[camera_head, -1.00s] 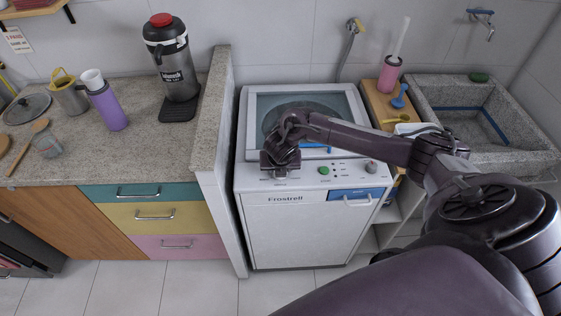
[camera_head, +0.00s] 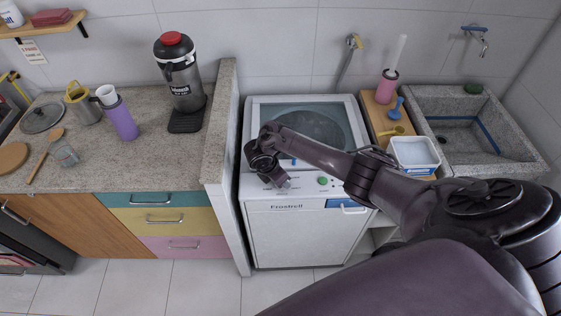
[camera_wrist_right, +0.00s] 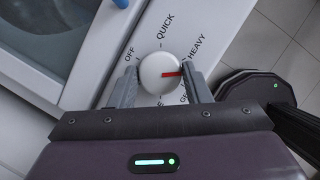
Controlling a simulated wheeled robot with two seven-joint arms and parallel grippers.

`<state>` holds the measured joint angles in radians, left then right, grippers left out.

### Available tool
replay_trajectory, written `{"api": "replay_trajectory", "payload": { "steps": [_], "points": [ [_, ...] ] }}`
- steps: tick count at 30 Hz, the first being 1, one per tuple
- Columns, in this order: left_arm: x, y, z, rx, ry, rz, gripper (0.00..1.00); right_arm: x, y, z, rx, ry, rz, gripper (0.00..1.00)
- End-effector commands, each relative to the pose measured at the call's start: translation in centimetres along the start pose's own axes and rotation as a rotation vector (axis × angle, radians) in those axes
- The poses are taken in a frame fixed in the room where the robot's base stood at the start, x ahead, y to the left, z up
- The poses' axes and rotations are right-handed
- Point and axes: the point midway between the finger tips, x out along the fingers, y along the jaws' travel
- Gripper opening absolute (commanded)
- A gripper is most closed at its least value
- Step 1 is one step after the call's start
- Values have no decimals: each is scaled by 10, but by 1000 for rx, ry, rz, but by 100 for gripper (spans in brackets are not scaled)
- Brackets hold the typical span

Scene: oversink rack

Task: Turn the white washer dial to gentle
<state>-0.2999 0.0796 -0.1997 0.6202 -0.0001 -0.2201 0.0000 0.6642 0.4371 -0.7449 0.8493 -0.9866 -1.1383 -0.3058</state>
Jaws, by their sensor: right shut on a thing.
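The white washer (camera_head: 300,230) stands in the middle of the head view, with its control panel along the front top edge. In the right wrist view its round white dial (camera_wrist_right: 155,74) sits between the two fingers of my right gripper (camera_wrist_right: 160,85), which is shut on it. The dial's red mark points right, between HEAVY and a partly covered label starting "GE". OFF and QUICK show to the upper left and top; another label is mostly hidden. In the head view the right gripper (camera_head: 284,184) covers the dial. My left gripper is not in view.
A green button (camera_head: 323,181) sits right of the gripper on the panel. The washer lid (camera_head: 343,104) is behind my wrist. A stone counter wall (camera_head: 213,150) rises close on the left. A white basin (camera_head: 414,155) and stone sink (camera_head: 515,160) stand to the right.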

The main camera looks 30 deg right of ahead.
Motion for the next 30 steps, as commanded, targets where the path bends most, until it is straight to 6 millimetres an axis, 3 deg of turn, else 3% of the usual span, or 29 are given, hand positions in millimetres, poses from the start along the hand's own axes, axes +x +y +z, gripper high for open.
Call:
{"api": "replay_trajectory", "payload": {
  "steps": [15,30],
  "points": [
    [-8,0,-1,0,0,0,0,0,3,0,406,2,-169,21],
    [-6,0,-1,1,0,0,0,1,3,2,564,-1,-235,21]
  ]
}}
